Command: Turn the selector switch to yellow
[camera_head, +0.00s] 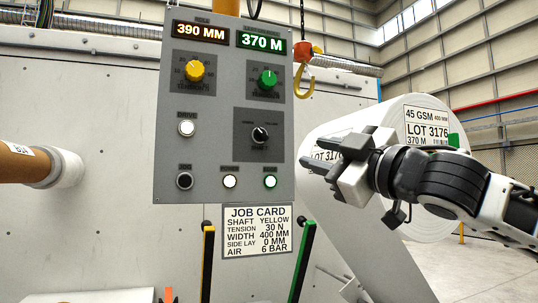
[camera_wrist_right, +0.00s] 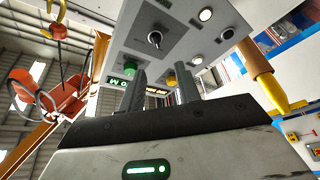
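The selector switch (camera_head: 260,134) is a small black knob on a dark plate at the lower right of the grey control panel (camera_head: 213,110). It also shows in the right wrist view (camera_wrist_right: 154,38), beyond the fingers. Its labels and pointer direction are too small to read surely. My right gripper (camera_head: 312,152) is to the right of the panel's lower edge, apart from the switch, with its fingers pointing left. In the wrist view its two fingers (camera_wrist_right: 160,88) stand apart with nothing between them. My left gripper is in neither view.
A yellow knob (camera_head: 195,70), a green knob (camera_head: 267,79) and several round buttons share the panel. A job card (camera_head: 257,231) below reads shaft yellow. A yellow hook (camera_head: 301,80) hangs beside the panel. A white roll (camera_head: 395,108) is behind my right gripper.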

